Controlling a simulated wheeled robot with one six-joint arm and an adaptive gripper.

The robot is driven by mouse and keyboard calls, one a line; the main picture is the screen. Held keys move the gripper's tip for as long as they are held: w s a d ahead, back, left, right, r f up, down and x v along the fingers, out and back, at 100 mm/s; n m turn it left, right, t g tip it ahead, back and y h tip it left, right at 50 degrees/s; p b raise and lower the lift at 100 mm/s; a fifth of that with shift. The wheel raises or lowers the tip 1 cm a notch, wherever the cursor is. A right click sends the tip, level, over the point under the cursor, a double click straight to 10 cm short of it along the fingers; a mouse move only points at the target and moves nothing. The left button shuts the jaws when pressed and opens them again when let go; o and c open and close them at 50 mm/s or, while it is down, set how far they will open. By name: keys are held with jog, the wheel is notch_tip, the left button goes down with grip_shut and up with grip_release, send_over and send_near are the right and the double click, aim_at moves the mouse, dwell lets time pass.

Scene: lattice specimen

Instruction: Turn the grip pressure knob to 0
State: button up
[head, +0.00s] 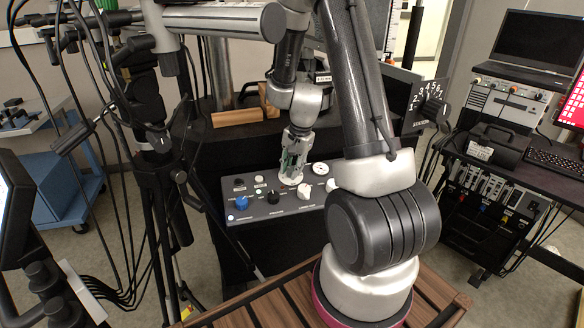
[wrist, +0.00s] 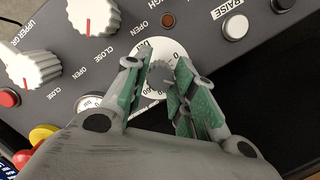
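My gripper (head: 291,172) points down at the sloping control panel (head: 250,212), over a white round dial plate (head: 290,181). In the wrist view the two green-padded fingers of my gripper (wrist: 158,64) stand apart, one on each side of a grey ridged knob (wrist: 159,74). The dial plate (wrist: 165,50) carries printed numbers, with a 0 at its right side.
Two white-and-red knobs (wrist: 95,14) (wrist: 30,68) and a round white button (wrist: 236,27) sit near the dial. A blue knob (head: 241,202), a black knob (head: 273,198) and a gauge (head: 320,168) are also on the panel. A slatted wooden surface (head: 270,305) lies in front.

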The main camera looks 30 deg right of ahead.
jog(key=shift+c, duration=0.8)
jog(key=shift+n, duration=0.3)
jog(key=n, duration=0.5)
jog(key=shift+g+h, duration=0.3)
jog(key=shift+g, duration=0.1)
jog(key=n+h, duration=0.1)
jog(key=n, duration=0.5)
jog(key=shift+a, duration=0.1)
jog(key=o, duration=1)
jog(key=shift+o, duration=0.2)
